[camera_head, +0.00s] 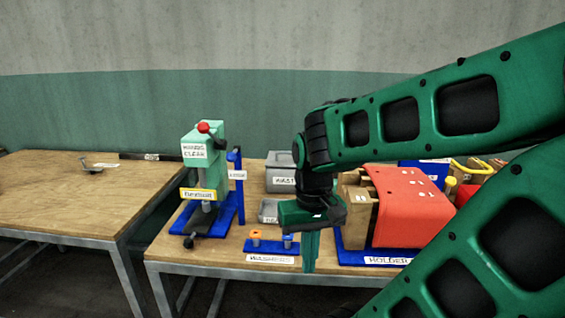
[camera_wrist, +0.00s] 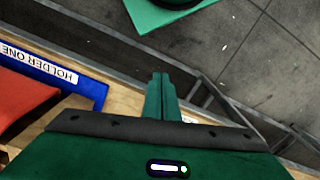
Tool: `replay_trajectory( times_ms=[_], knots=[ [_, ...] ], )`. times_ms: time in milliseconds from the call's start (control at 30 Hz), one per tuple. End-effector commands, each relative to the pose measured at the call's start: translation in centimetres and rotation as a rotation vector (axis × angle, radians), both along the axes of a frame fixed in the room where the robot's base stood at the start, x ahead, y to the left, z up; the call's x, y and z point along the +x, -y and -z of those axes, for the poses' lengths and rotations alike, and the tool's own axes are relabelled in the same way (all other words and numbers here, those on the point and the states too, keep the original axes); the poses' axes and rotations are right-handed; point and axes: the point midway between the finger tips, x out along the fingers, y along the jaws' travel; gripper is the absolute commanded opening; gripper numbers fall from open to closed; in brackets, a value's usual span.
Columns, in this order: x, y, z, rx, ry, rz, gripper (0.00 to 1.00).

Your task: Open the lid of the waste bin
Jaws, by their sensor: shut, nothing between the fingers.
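The waste bin (camera_head: 281,160) is a grey box with a white label, partly readable, at the back of the right-hand table in the head view. Its right side is partly hidden by my arm. Its top looks covered, but the lid's exact position is too small to tell. My gripper (camera_head: 311,262) points down near the table's front edge, in front of the bin and apart from it. Its fingers are together and empty. The wrist view also shows my gripper (camera_wrist: 161,78) with its fingers closed, over the table's edge. The bin is not in the wrist view.
A green press (camera_head: 205,160) on a blue base stands left of the bin. A small grey tray (camera_head: 267,205) and a blue washer holder (camera_head: 270,247) lie in front of it. A red block (camera_head: 405,205) and blue holder (camera_wrist: 85,88) are at right. A second table (camera_head: 70,190) stands left.

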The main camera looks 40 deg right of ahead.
Motion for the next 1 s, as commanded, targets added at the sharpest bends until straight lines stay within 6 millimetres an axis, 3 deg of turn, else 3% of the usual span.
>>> replay_trajectory(
  times_ms=[200,267,367,433,667,800,900,1000],
  knots=[
    [0.0,0.0,0.0,-0.001,0.001,0.0,0.0],
    [-0.8,0.2,-0.5,-0.006,0.017,0.0,0.0],
    [0.4,1.7,-0.5,-0.038,0.039,0.008,0.0],
    [2.3,3.7,-0.4,-0.087,0.062,0.016,0.0],
    [10.3,15.6,-1.1,-0.419,0.145,0.015,0.0],
    [14.7,22.9,-3.6,-0.689,0.158,-0.036,0.0],
    [17.6,27.1,-6.2,-0.9,0.142,-0.106,0.0],
    [19.5,29.8,-8.2,-1.099,0.068,-0.238,0.0]
  ],
)
